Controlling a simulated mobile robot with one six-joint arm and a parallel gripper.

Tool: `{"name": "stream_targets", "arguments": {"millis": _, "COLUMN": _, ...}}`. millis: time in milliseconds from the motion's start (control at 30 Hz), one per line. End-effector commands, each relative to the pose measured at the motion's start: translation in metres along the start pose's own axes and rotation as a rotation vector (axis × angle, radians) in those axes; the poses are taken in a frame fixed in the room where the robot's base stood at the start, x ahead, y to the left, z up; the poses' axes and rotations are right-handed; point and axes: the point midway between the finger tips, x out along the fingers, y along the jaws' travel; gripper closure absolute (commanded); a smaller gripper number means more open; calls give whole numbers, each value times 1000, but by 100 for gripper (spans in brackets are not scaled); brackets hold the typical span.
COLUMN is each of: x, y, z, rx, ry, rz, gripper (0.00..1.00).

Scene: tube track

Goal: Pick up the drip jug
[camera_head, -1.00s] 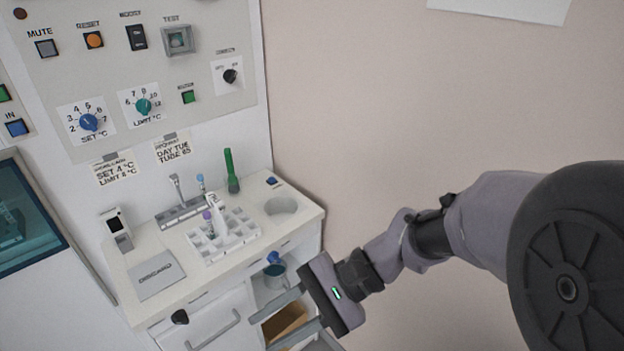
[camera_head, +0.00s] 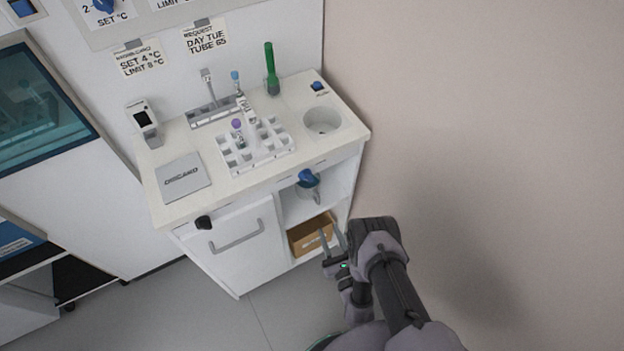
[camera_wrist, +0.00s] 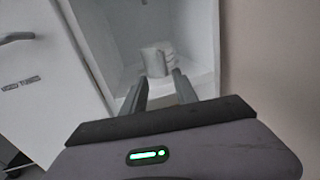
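The drip jug (camera_head: 309,192) is a small grey-white vessel on the upper shelf of the open cabinet bay, under the worktop. A blue part (camera_head: 305,176) shows at or just above its top; I cannot tell whether it belongs to the jug. In the wrist view the jug (camera_wrist: 154,62) stands upright on the shelf, beyond my fingertips and roughly between their lines. My gripper (camera_head: 332,236) is open and empty, below and in front of the jug in the head view. In the wrist view its two fingers (camera_wrist: 160,88) are apart and do not touch the jug.
A cardboard box (camera_head: 312,232) stands in the lower bay. A closed cabinet door (camera_head: 228,245) is on the left. A bare wall is on the right.

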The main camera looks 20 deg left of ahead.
Motion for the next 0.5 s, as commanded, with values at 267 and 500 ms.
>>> {"name": "stream_targets", "arguments": {"millis": 267, "x": 72, "y": 0, "z": -8, "rx": 1, "ry": -2, "rz": 2, "gripper": 65}}
{"name": "stream_targets", "arguments": {"millis": 500, "x": 109, "y": -7, "z": -6, "rx": 0, "ry": -4, "rz": 1, "gripper": 65}}
